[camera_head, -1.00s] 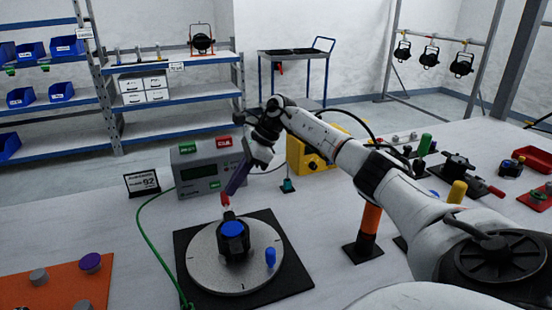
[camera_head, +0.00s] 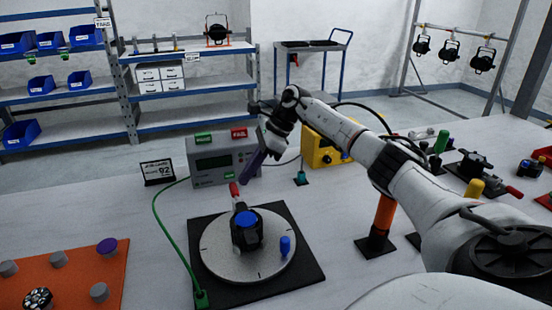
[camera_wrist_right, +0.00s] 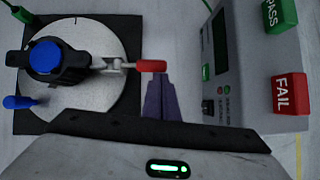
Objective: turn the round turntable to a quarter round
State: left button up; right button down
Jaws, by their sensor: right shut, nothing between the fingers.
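The round turntable (camera_head: 220,262) is a light grey disc on a square black base (camera_head: 310,270). A black clamp with a blue cap (camera_head: 246,219) and a red-tipped handle (camera_head: 234,189) stands on it. A blue peg (camera_head: 285,246) stands upright near the disc's right edge. In the right wrist view the disc (camera_wrist_right: 105,45), blue cap (camera_wrist_right: 45,56), red tip (camera_wrist_right: 151,66) and blue peg (camera_wrist_right: 17,102) also show. My right gripper (camera_head: 248,179) is shut and empty, with purple fingers (camera_wrist_right: 161,92) above and close to the red tip; I cannot tell whether they touch. My left gripper is out of view.
A grey tester box (camera_head: 222,163) with green and red buttons stands behind the turntable. A green cable (camera_head: 162,225) runs to the base's front left. An orange mat (camera_head: 75,265) with knobs lies at left. An orange post (camera_head: 383,215) stands at right.

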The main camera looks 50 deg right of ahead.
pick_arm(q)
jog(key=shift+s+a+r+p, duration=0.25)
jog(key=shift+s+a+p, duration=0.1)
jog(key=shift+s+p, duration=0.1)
pick_arm(e)
jog(key=d+v, duration=0.1)
jog(key=v, duration=1.1)
jog(key=shift+d, duration=0.45)
